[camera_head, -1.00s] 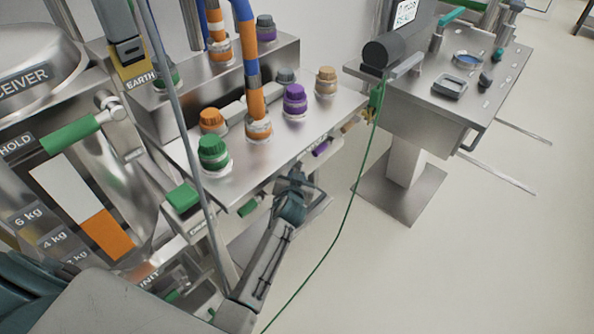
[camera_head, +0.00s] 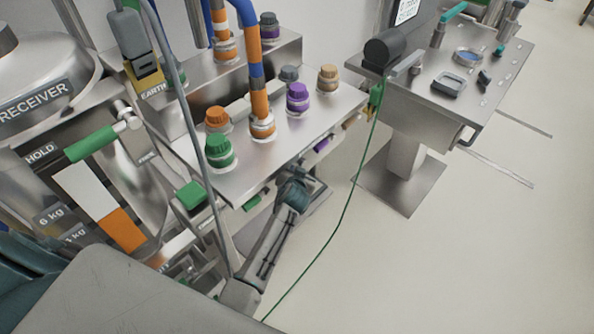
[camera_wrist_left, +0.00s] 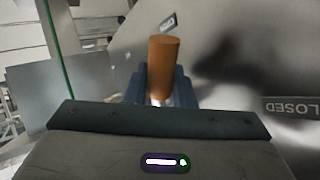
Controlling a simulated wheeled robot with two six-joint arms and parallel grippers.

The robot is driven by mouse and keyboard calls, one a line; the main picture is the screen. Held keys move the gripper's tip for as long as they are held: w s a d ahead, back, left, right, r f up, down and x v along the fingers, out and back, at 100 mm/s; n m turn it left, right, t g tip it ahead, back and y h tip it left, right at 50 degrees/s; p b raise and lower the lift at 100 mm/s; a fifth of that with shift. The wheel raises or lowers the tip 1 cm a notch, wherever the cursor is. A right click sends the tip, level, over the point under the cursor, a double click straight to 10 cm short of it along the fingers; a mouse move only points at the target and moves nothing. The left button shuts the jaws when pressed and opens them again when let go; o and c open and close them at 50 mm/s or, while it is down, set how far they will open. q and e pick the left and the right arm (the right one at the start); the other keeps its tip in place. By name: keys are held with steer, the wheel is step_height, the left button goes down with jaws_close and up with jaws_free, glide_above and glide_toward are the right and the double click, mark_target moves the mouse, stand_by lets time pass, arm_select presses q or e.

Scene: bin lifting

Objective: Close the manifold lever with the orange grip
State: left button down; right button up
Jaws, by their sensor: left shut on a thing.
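The orange grip (camera_wrist_left: 163,68) of the manifold lever stands between the two fingers of my left gripper (camera_wrist_left: 160,88) in the left wrist view. The gripper is shut on it. A plate with the label CLOSED (camera_wrist_left: 292,107) is to the right of the grip. In the head view, my left gripper (camera_head: 300,177) is at the front underside of the steel manifold (camera_head: 240,182), between a green grip (camera_head: 252,203) and a purple grip (camera_head: 322,145). The orange grip is hidden there by the gripper and arm. My right gripper is not in view.
Coloured caps and an orange-and-blue hose (camera_head: 259,100) stand on the manifold. A grey cable hangs in front of its left side. A thin green cable (camera_head: 345,215) runs to the floor right of my arm. A steel table (camera_head: 420,100) is at the right; open floor lies before it.

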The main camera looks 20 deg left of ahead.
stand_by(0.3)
arm_select(q)
steer(key=c, duration=1.5)
jaws_free()
steer(key=shift+c, duration=0.2)
steer(key=shift+s, duration=0.1)
steer(key=shift+s+d, duration=0.15)
steer(key=shift+s, duration=0.15)
steer(key=s+d+b, duration=0.2)
steer(key=s+d, duration=0.2)
steer(key=s, duration=0.7)
steer(key=shift+s+r+b, duration=0.25)
steer(key=shift+b, duration=0.15)
